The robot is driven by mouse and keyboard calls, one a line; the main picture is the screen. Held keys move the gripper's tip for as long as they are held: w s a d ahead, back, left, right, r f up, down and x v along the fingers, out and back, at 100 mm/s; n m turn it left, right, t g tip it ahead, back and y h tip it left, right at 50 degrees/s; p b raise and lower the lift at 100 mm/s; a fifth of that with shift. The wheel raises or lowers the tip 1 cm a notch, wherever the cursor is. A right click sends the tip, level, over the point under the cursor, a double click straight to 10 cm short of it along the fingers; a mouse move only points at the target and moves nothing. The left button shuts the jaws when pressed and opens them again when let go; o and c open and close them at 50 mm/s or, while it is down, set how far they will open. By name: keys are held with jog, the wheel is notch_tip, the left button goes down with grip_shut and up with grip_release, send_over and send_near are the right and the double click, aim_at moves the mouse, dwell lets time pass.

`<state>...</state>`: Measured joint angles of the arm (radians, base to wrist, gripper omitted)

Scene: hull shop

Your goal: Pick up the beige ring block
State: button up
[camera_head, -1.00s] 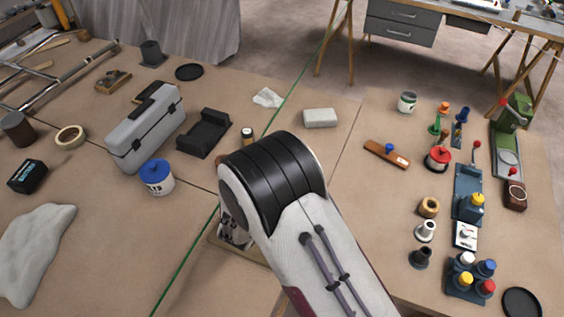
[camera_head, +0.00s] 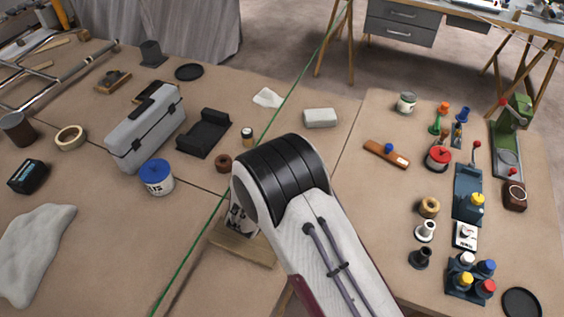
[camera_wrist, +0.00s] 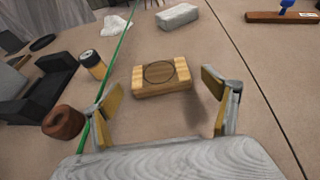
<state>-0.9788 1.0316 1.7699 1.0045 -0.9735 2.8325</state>
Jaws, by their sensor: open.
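A beige wooden block (camera_wrist: 162,77) with paler striped ends and a thin dark ring on its top lies on the brown work surface in the wrist view. My gripper (camera_wrist: 160,100) is open, with one finger at left and one at right. The block lies ahead of the fingers, between their lines, and neither finger appears to touch it. In the head view my arm hides the block and the gripper's fingertips.
A brown ring (camera_wrist: 63,122) lies close by the left finger, with an amber jar (camera_wrist: 91,64) beyond it. A pale grey block (camera_head: 320,117) lies farther back. A black cradle (camera_head: 204,132) and a grey toolbox (camera_head: 145,128) stand left. A green line (camera_head: 190,245) crosses the surface.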

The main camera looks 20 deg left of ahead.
jog(key=shift+x, duration=1.6)
jog(key=shift+c, duration=0.3)
jog(key=c, duration=1.2)
